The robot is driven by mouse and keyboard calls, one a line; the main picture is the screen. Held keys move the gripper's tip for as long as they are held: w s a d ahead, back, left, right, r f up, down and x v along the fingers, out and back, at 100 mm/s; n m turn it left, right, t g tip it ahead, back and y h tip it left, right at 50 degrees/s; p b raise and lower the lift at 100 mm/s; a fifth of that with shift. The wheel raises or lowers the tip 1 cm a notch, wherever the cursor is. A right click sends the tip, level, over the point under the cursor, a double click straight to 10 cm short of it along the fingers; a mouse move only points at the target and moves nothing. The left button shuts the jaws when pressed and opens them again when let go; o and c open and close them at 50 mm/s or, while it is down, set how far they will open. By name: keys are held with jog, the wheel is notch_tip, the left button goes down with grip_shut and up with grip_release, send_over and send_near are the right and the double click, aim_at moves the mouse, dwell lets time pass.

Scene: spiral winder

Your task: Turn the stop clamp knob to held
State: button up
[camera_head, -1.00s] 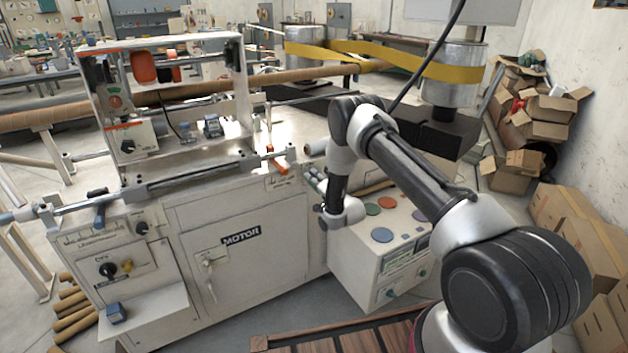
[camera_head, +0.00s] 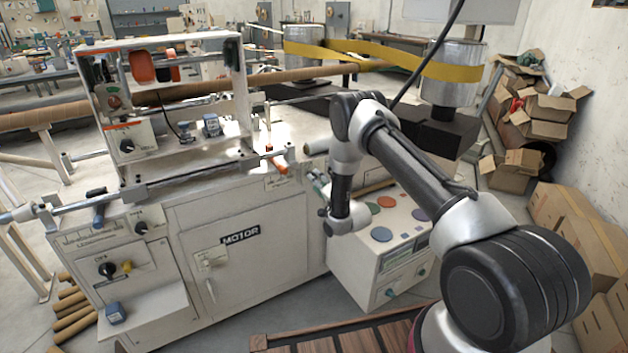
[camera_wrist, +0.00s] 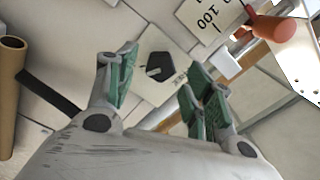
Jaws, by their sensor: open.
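A black knob (camera_wrist: 160,67) with a pale pointer mark sits on a white plate in the wrist view. Lettering at the plate's right edge is partly covered and I cannot read it surely. My gripper (camera_wrist: 158,76) is open, with one green-padded finger to the left of the knob and the other to its lower right. The knob shows between the fingers; I cannot tell how far beyond the tips it lies. In the head view my gripper (camera_head: 318,183) is at the machine's upper right front edge, and I cannot make out this knob there.
The handle also shows in the head view (camera_head: 276,164). A control box with coloured buttons (camera_head: 381,234) stands below my wrist. A cardboard tube (camera_wrist: 10,85) is at left.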

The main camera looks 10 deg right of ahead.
jog(key=v, duration=0.8)
jog(key=shift+s, duration=0.3)
